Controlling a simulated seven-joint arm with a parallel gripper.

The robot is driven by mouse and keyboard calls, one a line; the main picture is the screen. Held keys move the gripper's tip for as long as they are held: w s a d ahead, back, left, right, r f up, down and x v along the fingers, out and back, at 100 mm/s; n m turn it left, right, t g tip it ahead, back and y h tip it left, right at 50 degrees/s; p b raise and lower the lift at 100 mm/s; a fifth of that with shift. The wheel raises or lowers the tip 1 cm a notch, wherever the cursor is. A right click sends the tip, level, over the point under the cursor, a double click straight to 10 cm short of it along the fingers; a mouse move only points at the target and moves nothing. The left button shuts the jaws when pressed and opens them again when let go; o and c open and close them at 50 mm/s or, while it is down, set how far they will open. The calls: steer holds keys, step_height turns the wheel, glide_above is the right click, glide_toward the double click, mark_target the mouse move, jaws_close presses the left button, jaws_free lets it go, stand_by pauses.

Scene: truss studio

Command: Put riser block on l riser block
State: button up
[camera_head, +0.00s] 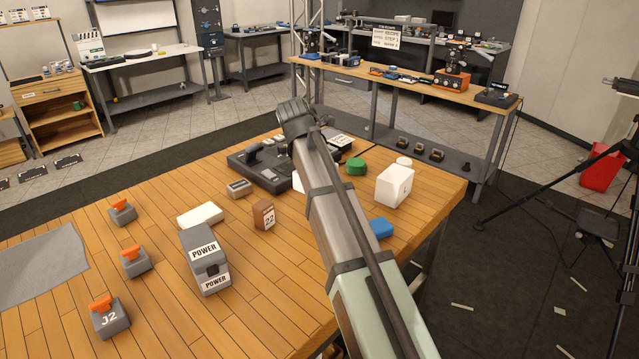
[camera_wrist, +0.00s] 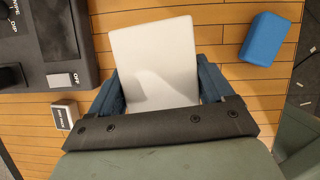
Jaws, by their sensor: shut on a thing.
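My gripper (camera_wrist: 161,88) is shut on a white block (camera_wrist: 154,55), with a blue jaw against each side of it in the wrist view. In the head view my arm hides the gripper and most of this block; a white sliver (camera_head: 297,182) shows left of my arm. I cannot tell from the pictures whether the held block touches the table. A larger white block (camera_head: 394,186) with a small dark mark stands right of my arm. A low white block (camera_head: 200,215) lies on the table at the left. No label names either as the l riser block.
A blue block (camera_head: 380,228) lies right of my arm; it also shows in the wrist view (camera_wrist: 265,38). A dark control device (camera_head: 262,170), a green round piece (camera_head: 357,167) and a brown block (camera_head: 264,215) are nearby. A grey POWER box (camera_head: 205,258) stands at front left.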

steer(key=shift+w+d+r, duration=0.1)
steer(key=shift+d+r, duration=0.2)
steer(key=shift+r, duration=0.05)
steer(key=w+d+r+m+h, duration=0.1)
steer(key=w+d+r+m, duration=0.15)
steer(key=d, duration=0.75)
steer(key=w+d+r+m, duration=0.1)
steer(key=d+r, duration=0.2)
steer(key=d, duration=0.6)
step_height(320, 180, up, 3)
steer(key=n, duration=0.2)
glide_above(399, 171)
steer(key=s+a, duration=0.1)
steer(key=s, duration=0.1)
steer(key=shift+y, duration=0.3)
steer(key=shift+w+a+f, duration=0.1)
steer(key=shift+w+f, duration=0.05)
steer(key=shift+f, duration=2.35)
steer(key=shift+w+f, duration=0.15)
steer(key=shift+f, duration=2.35)
steer(key=shift+f, duration=0.1)
steer(key=o, duration=1.1)
